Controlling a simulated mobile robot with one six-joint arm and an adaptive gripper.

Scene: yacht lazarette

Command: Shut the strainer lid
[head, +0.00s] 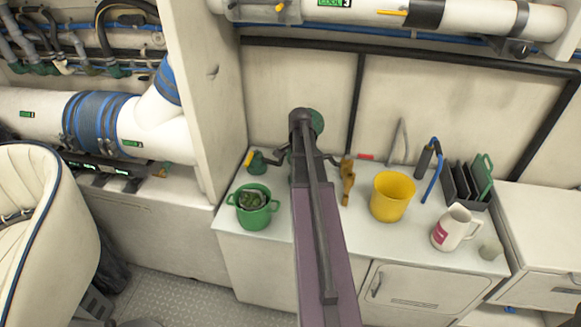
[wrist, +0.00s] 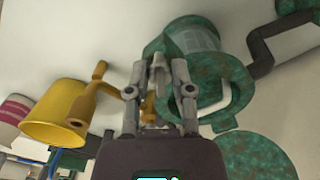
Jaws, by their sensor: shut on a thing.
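The green strainer (wrist: 195,42) has a clear bowl and a mottled green rim in the wrist view. A round green disc, which looks like its lid (wrist: 262,156), stands off to one side of the rim, open. In the head view the lid (head: 317,121) shows behind my arm, which hides most of the strainer. My gripper (wrist: 160,68) is at the strainer's rim, its fingers closed around a small grey part. I cannot tell whether that part belongs to the lid or the body.
On the counter stand a green pot (head: 253,219), an ochre fitting (head: 347,182), a yellow bucket (head: 391,199), a white jug (head: 450,231) and a dark rack (head: 463,184). A grey pipe (head: 272,160) with a green valve (head: 257,166) lies left of my arm.

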